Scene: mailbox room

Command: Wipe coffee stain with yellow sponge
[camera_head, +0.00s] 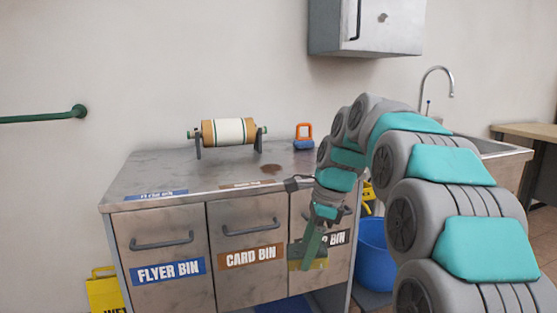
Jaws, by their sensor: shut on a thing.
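A brown coffee stain (271,169) lies on the metal counter top (160,176), right of its middle. My gripper (312,254) hangs in front of the cabinet's right-hand bin door, below the counter's front edge and to the lower right of the stain. Its green fingers are shut on a dull yellow block, the yellow sponge (296,265). The sponge is apart from the stain. The fingers hide part of the sponge, and the arm and gripper hide part of the right-hand bin's label.
A paper roll on a stand (229,132) and a small blue and orange object (304,138) stand at the back of the counter. The counter's left front is clear. A wall cabinet (367,27) hangs above right. A blue bucket (376,266) and yellow sign (105,291) flank the cabinet.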

